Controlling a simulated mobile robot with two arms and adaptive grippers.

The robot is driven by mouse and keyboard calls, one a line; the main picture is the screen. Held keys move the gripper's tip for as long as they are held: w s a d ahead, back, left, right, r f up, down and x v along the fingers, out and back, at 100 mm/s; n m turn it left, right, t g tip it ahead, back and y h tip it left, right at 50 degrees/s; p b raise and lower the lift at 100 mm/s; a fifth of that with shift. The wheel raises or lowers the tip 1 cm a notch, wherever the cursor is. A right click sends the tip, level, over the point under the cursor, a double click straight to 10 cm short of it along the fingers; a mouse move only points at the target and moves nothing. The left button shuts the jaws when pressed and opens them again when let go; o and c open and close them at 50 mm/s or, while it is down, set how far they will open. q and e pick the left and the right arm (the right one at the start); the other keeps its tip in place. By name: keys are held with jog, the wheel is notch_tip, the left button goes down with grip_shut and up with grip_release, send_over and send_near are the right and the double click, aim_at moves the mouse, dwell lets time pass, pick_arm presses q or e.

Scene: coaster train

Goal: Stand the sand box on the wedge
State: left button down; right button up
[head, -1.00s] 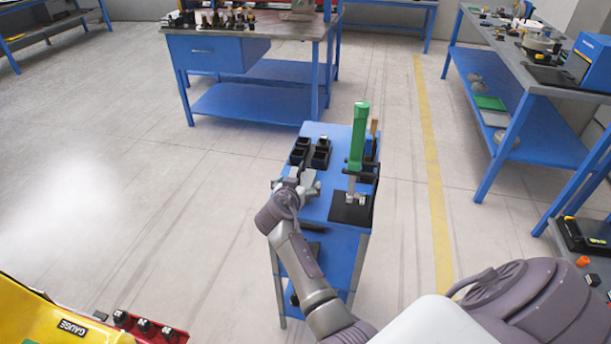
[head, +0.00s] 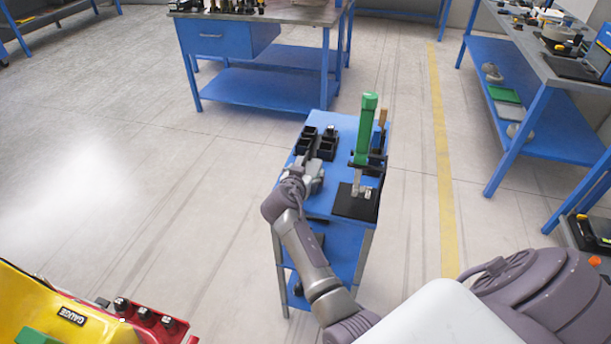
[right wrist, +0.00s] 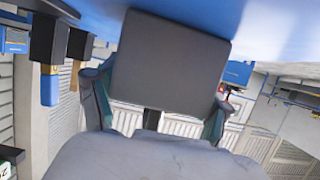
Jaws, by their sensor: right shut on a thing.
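My right gripper (head: 308,175) is at the left edge of the blue trolley top. In the right wrist view its two fingers (right wrist: 152,100) are on either side of a dark grey, flat-faced block (right wrist: 180,62). The gripper is shut on this block, likely the sand box. In the head view the block is mostly hidden by the gripper. The block is close to the blue trolley surface (right wrist: 275,18); I cannot tell whether they touch. I cannot make out the wedge for certain in either view. My left gripper is not in view.
The blue trolley (head: 345,122) carries black bins (head: 318,141), and a green-handled upright tool (head: 367,125) on a black base (head: 355,203). A yellow body marked GAUGE (head: 38,302) and a red knobbed block (head: 158,322) are at lower left. Floor left of the trolley is clear.

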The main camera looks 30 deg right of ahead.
aim_at(306, 157)
jog(key=shift+w+r, duration=0.15)
jog(key=shift+r, duration=0.5)
notch_tip(306, 157, up, 8)
jog(key=shift+d+r+b, duration=0.1)
jog(key=shift+r+b, duration=0.15)
jog(key=shift+b, duration=0.2)
jog(key=shift+r, duration=0.2)
dwell(0.6)
